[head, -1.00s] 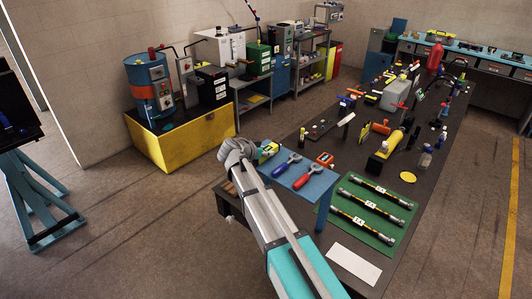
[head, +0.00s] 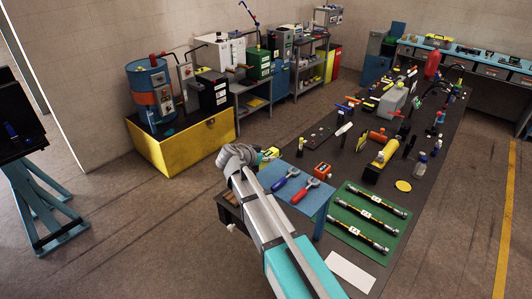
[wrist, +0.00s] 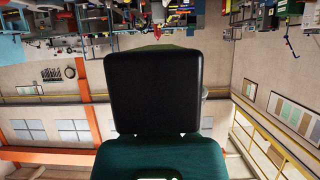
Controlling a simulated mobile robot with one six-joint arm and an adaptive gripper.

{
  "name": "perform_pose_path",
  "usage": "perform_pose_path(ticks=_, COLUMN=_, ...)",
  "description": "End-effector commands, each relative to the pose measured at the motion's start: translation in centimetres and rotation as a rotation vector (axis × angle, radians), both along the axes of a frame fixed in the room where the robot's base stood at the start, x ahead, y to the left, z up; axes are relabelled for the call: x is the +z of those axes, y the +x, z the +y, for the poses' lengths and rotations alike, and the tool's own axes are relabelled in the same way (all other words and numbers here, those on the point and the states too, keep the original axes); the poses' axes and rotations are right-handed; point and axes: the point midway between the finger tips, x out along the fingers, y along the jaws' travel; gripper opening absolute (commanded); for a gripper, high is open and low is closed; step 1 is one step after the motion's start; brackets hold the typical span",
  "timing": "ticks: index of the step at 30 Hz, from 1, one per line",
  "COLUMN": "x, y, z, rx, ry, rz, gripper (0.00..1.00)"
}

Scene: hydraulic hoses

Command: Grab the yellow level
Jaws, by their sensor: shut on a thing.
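A small yellow-and-green piece (head: 270,153), which I take to be the yellow level, shows at the tip of my gripper (head: 259,157) in the head view. My gripper is shut on it, just off the far left corner of the blue board (head: 300,205). The fingers are mostly hidden behind the grey wrist. In the wrist view a large black block fills the middle, and the fingertips and the level cannot be made out clearly.
On the blue board lie a blue-handled tool (head: 285,177), a red-handled tool (head: 306,189) and an orange block (head: 323,169). A green mat (head: 345,215) with three hoses lies to its right on the dark table (head: 440,180). A yellow bin (head: 185,150) stands behind at the left.

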Motion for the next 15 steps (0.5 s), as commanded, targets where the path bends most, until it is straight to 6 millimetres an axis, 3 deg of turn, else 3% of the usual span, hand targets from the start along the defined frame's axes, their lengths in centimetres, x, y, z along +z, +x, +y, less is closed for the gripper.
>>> perform_pose_path(ticks=3, x=2.0, y=-1.4, z=-0.2, rx=0.000, ry=-0.001, rz=0.000, gripper=0.00)
perform_pose_path(ticks=9, x=3.7, y=-5.6, z=-0.8, rx=0.001, ry=0.000, rz=0.000, gripper=0.00)
perform_pose_path(ticks=15, x=4.8, y=-8.4, z=-1.1, rx=0.001, ry=0.000, rz=0.000, gripper=0.00)
